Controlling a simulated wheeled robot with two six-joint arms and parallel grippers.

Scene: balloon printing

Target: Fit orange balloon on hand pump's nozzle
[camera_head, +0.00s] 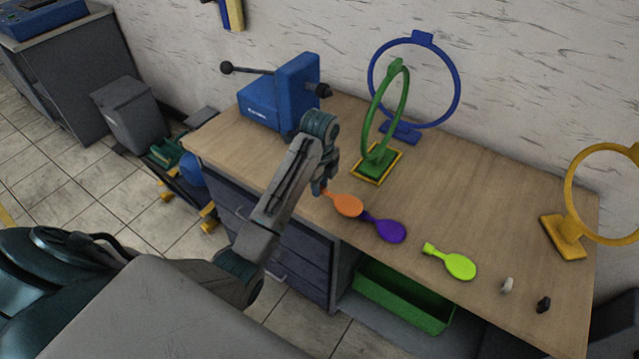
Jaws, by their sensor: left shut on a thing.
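The orange balloon (347,205) lies flat on the wooden table near its front edge, its neck pointing left. My left gripper (323,190) reaches down over the front edge and is shut on the neck end of this balloon. The fingertips are small and partly hidden by the wrist. A blue device (281,97) with a black ball-ended lever stands at the back left of the table and looks like the hand pump. A dark round fitting (322,90) on its right side looks like the nozzle and has nothing on it. My right gripper is not in view.
A purple balloon (385,228) lies touching or very close to the orange one. Green (378,163), blue (402,133) and yellow (563,238) ring stands rise behind. The table's middle right is clear.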

